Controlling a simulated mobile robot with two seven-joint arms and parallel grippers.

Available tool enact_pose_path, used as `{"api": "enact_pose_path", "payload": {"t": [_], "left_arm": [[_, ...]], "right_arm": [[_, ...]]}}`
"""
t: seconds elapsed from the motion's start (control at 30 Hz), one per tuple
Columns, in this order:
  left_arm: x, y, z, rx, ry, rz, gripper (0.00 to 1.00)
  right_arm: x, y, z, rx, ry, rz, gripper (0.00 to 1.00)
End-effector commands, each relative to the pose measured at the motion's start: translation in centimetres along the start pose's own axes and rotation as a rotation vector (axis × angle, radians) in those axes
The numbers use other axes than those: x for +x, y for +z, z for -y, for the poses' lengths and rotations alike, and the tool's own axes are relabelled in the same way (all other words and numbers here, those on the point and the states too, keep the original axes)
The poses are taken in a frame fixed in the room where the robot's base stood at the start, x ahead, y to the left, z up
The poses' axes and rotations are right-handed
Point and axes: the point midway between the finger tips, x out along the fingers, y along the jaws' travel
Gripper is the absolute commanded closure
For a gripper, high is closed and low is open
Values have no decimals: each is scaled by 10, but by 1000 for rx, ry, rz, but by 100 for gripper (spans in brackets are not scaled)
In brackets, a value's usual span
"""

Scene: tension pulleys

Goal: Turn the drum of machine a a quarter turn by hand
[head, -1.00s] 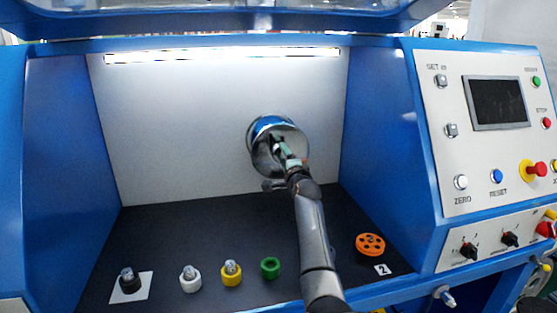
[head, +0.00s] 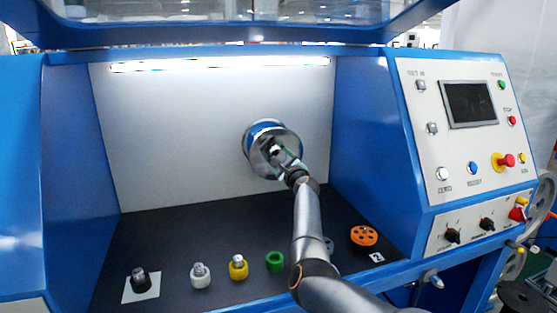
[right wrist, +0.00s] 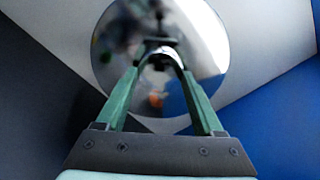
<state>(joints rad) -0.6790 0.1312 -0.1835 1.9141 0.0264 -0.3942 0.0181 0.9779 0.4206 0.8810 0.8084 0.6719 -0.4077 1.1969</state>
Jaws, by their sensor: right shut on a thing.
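The drum (head: 258,140) of the machine is a shiny metal disc with a blue band, mounted on the pale back wall of the blue cabinet. My right gripper (head: 279,156) is at the drum's front face. In the right wrist view the mirror-like drum face (right wrist: 205,45) fills the upper middle. The green fingers of my right gripper (right wrist: 160,62) are shut on a small part at the drum's centre, which the fingers partly hide. Whether that part is a crank or a knob I cannot tell. My left gripper is not in view.
On the dark floor stand a black piece (head: 138,280), a white one (head: 200,276), a yellow one (head: 238,267), a green ring (head: 275,261) and an orange wheel (head: 364,236). A control panel (head: 465,130) with buttons and a screen is at the right.

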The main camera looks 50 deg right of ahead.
Motion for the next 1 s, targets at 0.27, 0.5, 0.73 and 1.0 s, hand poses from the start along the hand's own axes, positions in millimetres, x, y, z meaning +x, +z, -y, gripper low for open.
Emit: {"api": "enact_pose_path", "payload": {"t": [0.27,0.5,0.73,1.0], "left_arm": [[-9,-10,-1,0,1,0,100],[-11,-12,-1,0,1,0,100],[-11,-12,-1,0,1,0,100],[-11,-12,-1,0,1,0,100]], "right_arm": [[0,2,-1,150,6,1,100],[0,1,-2,204,5,2,100],[0,1,-2,214,4,2,100],[0,1,-2,213,4,2,26]]}}
